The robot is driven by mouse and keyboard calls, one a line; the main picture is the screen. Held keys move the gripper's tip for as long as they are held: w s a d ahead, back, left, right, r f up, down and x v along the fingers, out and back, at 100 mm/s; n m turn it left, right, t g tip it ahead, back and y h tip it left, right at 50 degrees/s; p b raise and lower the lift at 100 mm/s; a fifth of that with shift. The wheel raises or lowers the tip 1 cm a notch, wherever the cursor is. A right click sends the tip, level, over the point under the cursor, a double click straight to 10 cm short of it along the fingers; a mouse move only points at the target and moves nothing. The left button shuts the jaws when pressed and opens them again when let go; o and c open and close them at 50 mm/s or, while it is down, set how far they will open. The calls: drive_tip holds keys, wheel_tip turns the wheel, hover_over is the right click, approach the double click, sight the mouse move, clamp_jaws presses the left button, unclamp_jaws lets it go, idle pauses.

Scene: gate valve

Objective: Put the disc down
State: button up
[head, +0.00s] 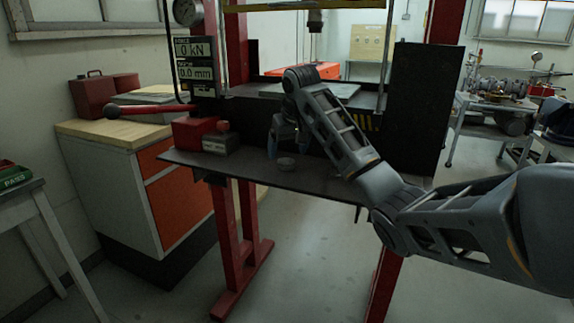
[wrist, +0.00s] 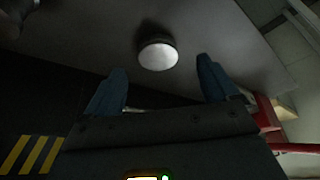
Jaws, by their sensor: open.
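The disc (head: 286,163) is small, round and grey. In the head view it appears to rest flat on the dark shelf (head: 325,183) of the red press frame, just below my gripper (head: 285,149). In the wrist view the disc (wrist: 158,55) shows a bright round face with a dark side behind it. My gripper (wrist: 162,72) has its two blue fingers spread wide, one on each side of the disc's position. Neither finger touches the disc, and nothing is held between them. The fingers are partly dark in the head view.
A red box with a grey block (head: 216,144) stands on the shelf's left part. A red lever (head: 150,109) sticks out left. The display (head: 196,62) reads 0 kN and 0.0 mm. A dark panel (head: 415,110) stands right of my arm. The shelf's front is clear.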

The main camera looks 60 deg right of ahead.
sight(285, 161)
drive_tip(key=shift+x, duration=2.1)
drive_tip(key=shift+d, duration=0.15)
drive_tip(key=c, duration=1.4)
drive_tip(key=shift+r, duration=0.1)
drive_tip(key=shift+c, duration=0.8)
drive_tip(key=shift+r, duration=0.1)
